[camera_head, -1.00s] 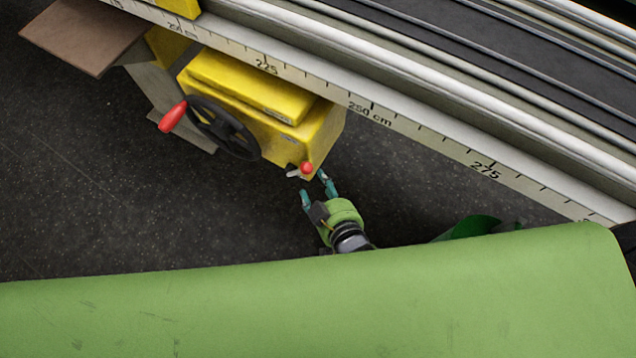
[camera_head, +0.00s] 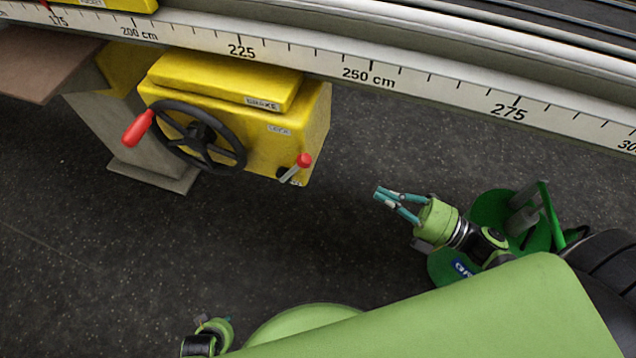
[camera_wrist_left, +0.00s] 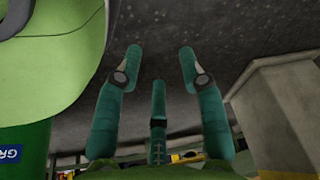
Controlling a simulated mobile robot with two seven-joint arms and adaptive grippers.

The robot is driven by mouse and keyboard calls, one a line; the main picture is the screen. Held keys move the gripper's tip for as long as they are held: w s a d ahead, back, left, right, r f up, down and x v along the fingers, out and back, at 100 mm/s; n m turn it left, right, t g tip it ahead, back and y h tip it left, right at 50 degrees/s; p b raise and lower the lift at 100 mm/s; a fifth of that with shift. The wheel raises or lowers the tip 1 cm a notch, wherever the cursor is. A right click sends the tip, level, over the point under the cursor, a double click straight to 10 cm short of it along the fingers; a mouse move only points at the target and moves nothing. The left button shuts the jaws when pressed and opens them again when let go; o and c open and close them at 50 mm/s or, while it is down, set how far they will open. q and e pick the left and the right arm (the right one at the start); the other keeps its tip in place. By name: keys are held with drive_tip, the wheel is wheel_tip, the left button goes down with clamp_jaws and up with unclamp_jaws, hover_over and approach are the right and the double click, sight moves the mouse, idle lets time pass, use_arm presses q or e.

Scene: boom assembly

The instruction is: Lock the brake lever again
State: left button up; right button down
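The brake lever (camera_head: 304,161) has a red knob on a short pale stem. It sits at the lower right of the yellow brake box (camera_head: 262,140) and its knob points up and to the right in the head view. My right gripper (camera_head: 378,194) is to the right of the lever, clear of it and empty. Its fingertips look close together, but their spacing is hard to judge. My left gripper (camera_head: 213,327) is low in the head view, well below the lever, partly hidden by my own green body. In the left wrist view (camera_wrist_left: 160,65) its fingers are spread and empty.
A black handwheel (camera_head: 200,137) with a red handle (camera_head: 138,128) is on the box, left of the lever. A white scale rail (camera_head: 440,88) runs above. A grey post (camera_head: 125,125) stands at left. Dark floor lies open below the box.

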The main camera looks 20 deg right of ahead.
drive_tip(key=p, duration=0.1)
approach(310, 161)
drive_tip(key=x, duration=0.5)
drive_tip(key=shift+w, duration=0.2)
use_arm(q)
drive_tip(key=shift+w+f, duration=0.15)
use_arm(e)
drive_tip(key=shift+x, duration=0.8)
drive_tip(key=shift+s+f, duration=0.1)
use_arm(q)
drive_tip(key=shift+w, duration=0.1)
